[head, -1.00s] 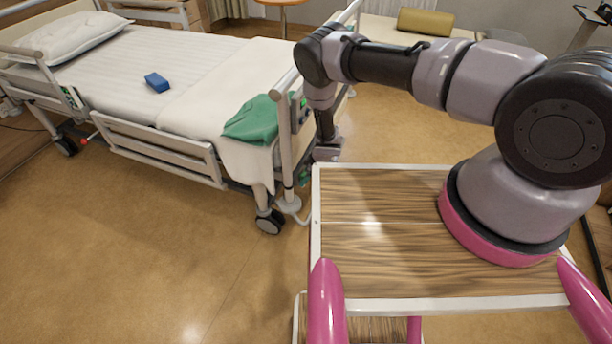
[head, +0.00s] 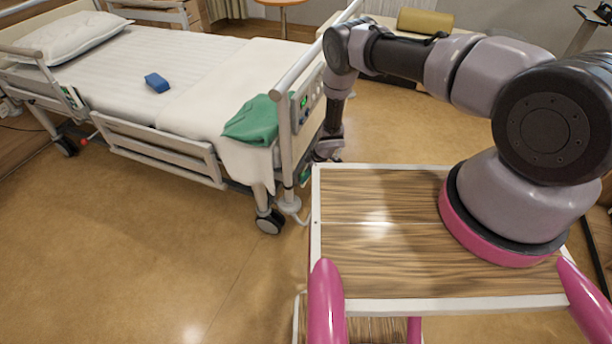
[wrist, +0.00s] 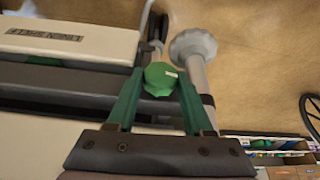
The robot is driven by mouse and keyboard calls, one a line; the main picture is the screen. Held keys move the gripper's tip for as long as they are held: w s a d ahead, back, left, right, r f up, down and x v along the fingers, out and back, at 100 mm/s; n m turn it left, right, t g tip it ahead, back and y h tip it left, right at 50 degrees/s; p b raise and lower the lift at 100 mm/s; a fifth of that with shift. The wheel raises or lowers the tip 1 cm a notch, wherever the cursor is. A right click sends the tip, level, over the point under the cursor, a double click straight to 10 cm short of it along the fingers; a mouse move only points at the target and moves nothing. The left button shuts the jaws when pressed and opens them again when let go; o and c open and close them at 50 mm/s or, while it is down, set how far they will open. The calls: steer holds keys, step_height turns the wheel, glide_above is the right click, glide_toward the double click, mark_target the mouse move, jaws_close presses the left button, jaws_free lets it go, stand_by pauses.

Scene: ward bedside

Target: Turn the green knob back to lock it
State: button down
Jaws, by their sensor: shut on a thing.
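The green knob (wrist: 161,79), with a small pale mark on its top right, shows in the wrist view between the two green fingers of my gripper (wrist: 158,92). The fingers are shut on it from both sides. In the head view my gripper (head: 327,155) points down beside the foot end of the bed, just beyond the cart's far left corner. The knob cannot be made out clearly there.
A pale post with a round ribbed top (wrist: 193,48) stands close beside the knob. A panel labelled "LINEN SHELF" (wrist: 70,38) lies at left. Floor left of the cart is clear.

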steer(key=shift+w+d+f+m+g+y, duration=0.15)
steer(key=shift+g+y, duration=0.1)
steer(key=shift+g, duration=0.4)
steer(key=shift+r+m+g+y, duration=0.1)
steer(key=shift+g+y, duration=0.2)
steer(key=shift+g, duration=0.4)
steer(key=shift+w+d+f+m+g+y, duration=0.15)
steer(key=shift+g+y, duration=0.1)
steer(key=shift+g, duration=0.4)
steer(key=shift+a+g+y, duration=0.15)
steer(key=shift+g+y, duration=0.25)
steer(key=shift+g, duration=0.3)
steer(key=shift+m+g, duration=0.3)
steer(key=shift+g, duration=0.2)
steer(key=shift+c, duration=1.5)
jaws_free()
steer(key=shift+w+r, duration=0.1)
steer(key=v, duration=1)
steer(key=shift+d, duration=0.35)
steer(key=shift+w+r, duration=0.1)
steer(key=shift+r, duration=0.1)
